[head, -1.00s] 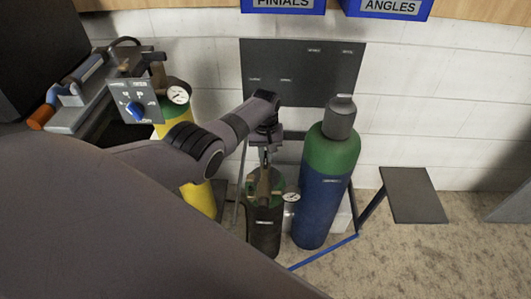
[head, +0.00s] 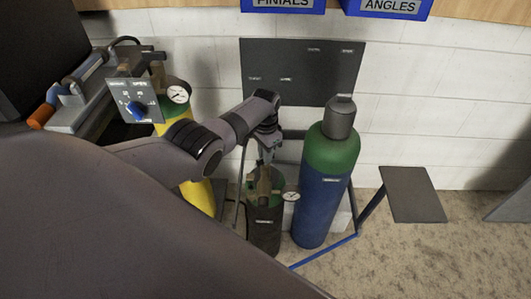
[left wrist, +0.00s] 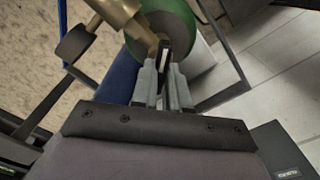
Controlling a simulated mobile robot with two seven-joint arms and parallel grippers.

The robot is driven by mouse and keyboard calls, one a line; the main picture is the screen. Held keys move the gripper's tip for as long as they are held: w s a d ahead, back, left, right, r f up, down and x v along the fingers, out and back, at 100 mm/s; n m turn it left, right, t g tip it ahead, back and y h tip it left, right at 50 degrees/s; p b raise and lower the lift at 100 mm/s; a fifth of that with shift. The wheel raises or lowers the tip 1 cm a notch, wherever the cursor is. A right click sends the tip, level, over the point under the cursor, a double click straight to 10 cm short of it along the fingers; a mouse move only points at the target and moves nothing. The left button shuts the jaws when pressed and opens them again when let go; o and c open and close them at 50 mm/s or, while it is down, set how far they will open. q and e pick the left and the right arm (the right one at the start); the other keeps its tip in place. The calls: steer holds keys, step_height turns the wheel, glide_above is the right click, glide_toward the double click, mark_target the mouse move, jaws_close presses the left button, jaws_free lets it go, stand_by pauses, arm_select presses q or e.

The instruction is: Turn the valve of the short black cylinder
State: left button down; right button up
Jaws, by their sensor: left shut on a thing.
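The short black cylinder (head: 264,230) stands upright on the floor left of the tall blue cylinder. Its green shoulder shows in the left wrist view (left wrist: 178,18). A brass valve (head: 264,187) sits on its top, and the brass body also shows in the left wrist view (left wrist: 122,20). My left gripper (head: 266,160) is directly above the valve. In the left wrist view its fingers (left wrist: 166,75) are shut on a thin dark valve handle (left wrist: 163,50) beside the brass body. Part of the grip is hidden by the fingers. My right gripper is not in view.
The tall blue cylinder with green shoulder (head: 322,205) is close on the right, with a small gauge (head: 291,196) between. A yellow cylinder (head: 200,198) stands left behind my arm. A blue frame bar (head: 325,250) runs low in front.

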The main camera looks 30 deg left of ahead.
arm_select(q)
steer(key=m, duration=0.3)
steer(key=shift+m, duration=2.3)
steer(key=c, duration=1.1)
jaws_free()
step_height(320, 180, up, 6)
steer(key=p, duration=0.2)
steer(key=shift+f+p, duration=0.25)
steer(key=shift+p, duration=0.05)
steer(key=shift+r, duration=0.8)
